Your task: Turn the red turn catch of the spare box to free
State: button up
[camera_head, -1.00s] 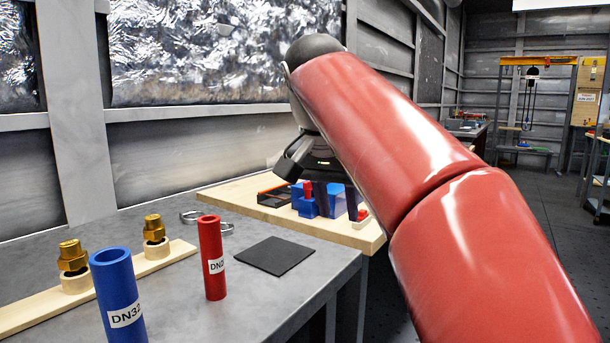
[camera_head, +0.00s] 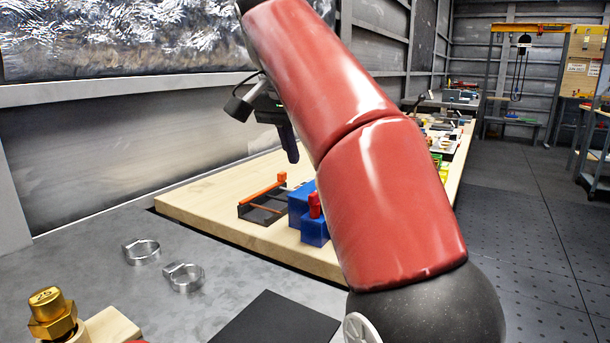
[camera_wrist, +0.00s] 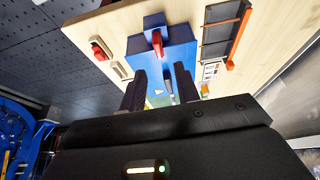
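A blue box (camera_head: 299,203) stands on the wooden bench top, with a smaller blue block at its front carrying an upright red catch (camera_head: 314,204). In the wrist view the blue box (camera_wrist: 181,55) lies beyond the fingertips, and the red catch (camera_wrist: 157,42) shows at its far end. My gripper (camera_head: 290,150) is above and behind the box in the head view, apart from it. In the wrist view my gripper (camera_wrist: 160,70) has its two dark fingers spread with nothing between them. The arm hides the box's right side in the head view.
A black tray (camera_head: 248,213) with an orange bar is left of the box. A red part (camera_wrist: 97,50) on a pale plate sits on the other side in the wrist view. Metal clamps (camera_head: 184,277) and a black mat (camera_head: 270,320) lie on the grey table.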

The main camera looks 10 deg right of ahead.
aim_at(315, 192)
jog(key=shift+x, duration=3.75)
jog(key=shift+s, duration=0.15)
grip_shut()
